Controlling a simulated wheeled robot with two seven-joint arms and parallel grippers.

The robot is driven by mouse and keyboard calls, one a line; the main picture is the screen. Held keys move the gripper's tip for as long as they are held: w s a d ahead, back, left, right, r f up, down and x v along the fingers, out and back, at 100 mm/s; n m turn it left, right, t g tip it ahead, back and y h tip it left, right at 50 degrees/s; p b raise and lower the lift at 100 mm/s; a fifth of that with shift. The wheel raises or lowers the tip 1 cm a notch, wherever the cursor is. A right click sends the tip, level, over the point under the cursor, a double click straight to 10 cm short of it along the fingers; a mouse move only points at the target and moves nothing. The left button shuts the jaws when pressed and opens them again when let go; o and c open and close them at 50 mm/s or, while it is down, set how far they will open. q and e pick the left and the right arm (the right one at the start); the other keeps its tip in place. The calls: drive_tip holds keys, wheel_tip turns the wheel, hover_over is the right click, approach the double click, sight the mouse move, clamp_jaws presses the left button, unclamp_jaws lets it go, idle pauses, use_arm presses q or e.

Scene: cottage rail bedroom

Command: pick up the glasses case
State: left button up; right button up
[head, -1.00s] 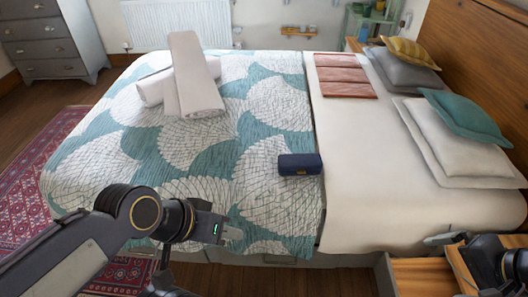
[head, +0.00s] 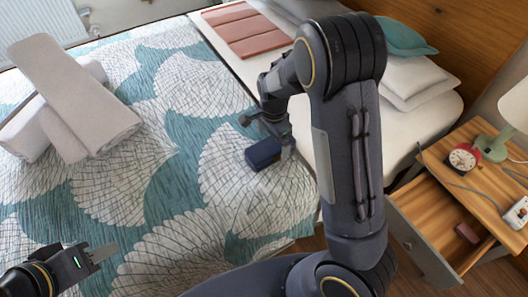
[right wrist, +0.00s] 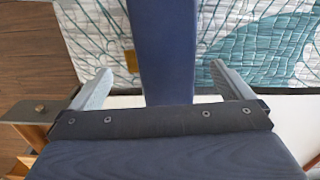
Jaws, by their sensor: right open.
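The glasses case, a dark navy box, lies on the patterned bedspread near the white sheet in the head view (head: 262,154). In the right wrist view it is the blue shape with a small gold clasp (right wrist: 163,50). My right gripper (head: 266,134) is at the case, open, with one finger on each side and a visible gap between each finger and the case. The fingers also show in the right wrist view (right wrist: 163,86). My left gripper (head: 104,254) is at the lower left, above the bedspread and far from the case; its jaw opening is unclear.
Rolled white towels (head: 75,95) lie on the bed's left. A folded pink cloth (head: 248,30) lies farther back. At right a wooden nightstand (head: 462,190) has an open drawer (head: 425,215), an alarm clock (head: 462,158) and a lamp (head: 495,146).

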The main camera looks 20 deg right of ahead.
sight(272, 147)
wheel_tip(272, 147, down, 5)
drive_tip(key=shift+f, duration=0.1)
drive_tip(key=c, duration=1)
drive_tip(key=shift+c, duration=0.2)
